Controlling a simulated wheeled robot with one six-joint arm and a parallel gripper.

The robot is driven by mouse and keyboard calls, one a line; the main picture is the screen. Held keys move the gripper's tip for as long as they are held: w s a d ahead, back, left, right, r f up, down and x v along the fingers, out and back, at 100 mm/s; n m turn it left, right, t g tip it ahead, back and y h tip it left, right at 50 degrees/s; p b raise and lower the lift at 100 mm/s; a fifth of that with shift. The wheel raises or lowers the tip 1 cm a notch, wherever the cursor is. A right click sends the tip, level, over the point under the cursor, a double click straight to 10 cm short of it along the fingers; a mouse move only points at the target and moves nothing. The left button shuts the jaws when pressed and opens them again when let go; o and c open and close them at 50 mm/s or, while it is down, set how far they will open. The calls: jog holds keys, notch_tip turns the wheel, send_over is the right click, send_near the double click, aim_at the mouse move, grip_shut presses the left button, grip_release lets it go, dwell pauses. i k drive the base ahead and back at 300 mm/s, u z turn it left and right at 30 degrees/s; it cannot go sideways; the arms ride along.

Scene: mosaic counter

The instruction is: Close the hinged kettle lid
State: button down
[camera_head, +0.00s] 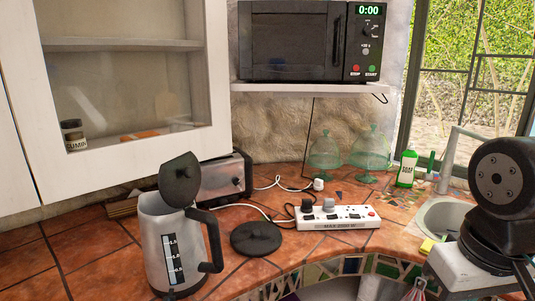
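The kettle (164,241) stands upright on the tiled counter at the lower left of the head view. It has a pale body, a dark level strip and a black handle (213,240) on its right side. Its black hinged lid (180,179) is raised and tilted up above the rim. My arm shows at the right edge, well apart from the kettle. My gripper is not in view.
A round black base (256,238) lies right of the kettle, with a power strip (338,217) beyond. A toaster (222,177) stands behind. A white cabinet (130,75) and a microwave shelf (310,89) overhang the counter. The sink (440,215) is at right.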

aim_at(179, 178)
jog(key=z, duration=0.1)
jog(key=k, duration=0.55)
jog(key=u, duration=0.85)
jog(key=i, duration=0.5)
